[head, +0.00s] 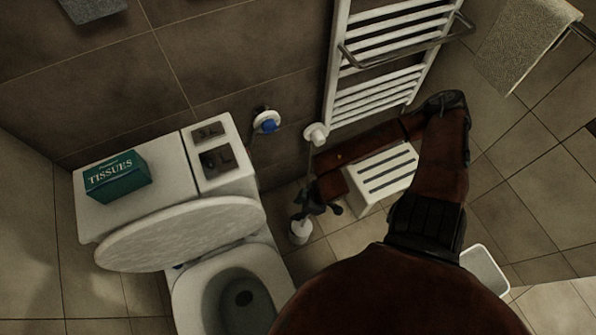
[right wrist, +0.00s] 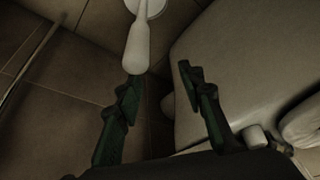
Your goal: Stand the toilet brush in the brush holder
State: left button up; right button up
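A small white cup, which looks like the brush holder (head: 300,232), stands on the floor right of the toilet. Above it in the head view, a thin grey shaft with a white top end, which looks like the toilet brush (head: 316,134), runs down behind my right gripper (head: 317,208); its lower part is hidden. In the right wrist view a white bottle-shaped part, seemingly of the brush (right wrist: 137,48), lies just beyond the left finger, before a white round thing. There my right gripper (right wrist: 158,80) has its fingers apart, with no clear grip. My left gripper is out of view.
The toilet (head: 236,262) with raised lid is left of the gripper; a tissue box (head: 118,177) sits on its cistern. A white slatted stool (head: 384,175) stands close by my right forearm. A towel radiator (head: 385,60) is on the wall behind.

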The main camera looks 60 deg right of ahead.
jog(key=v, duration=0.9)
jog(key=shift+s+d+r, duration=0.15)
jog(key=shift+d, duration=0.05)
jog(key=shift+s+d+r, duration=0.2)
jog(key=shift+r, duration=0.4)
jog(key=shift+s+a+r, duration=0.2)
jog(key=shift+r, duration=0.35)
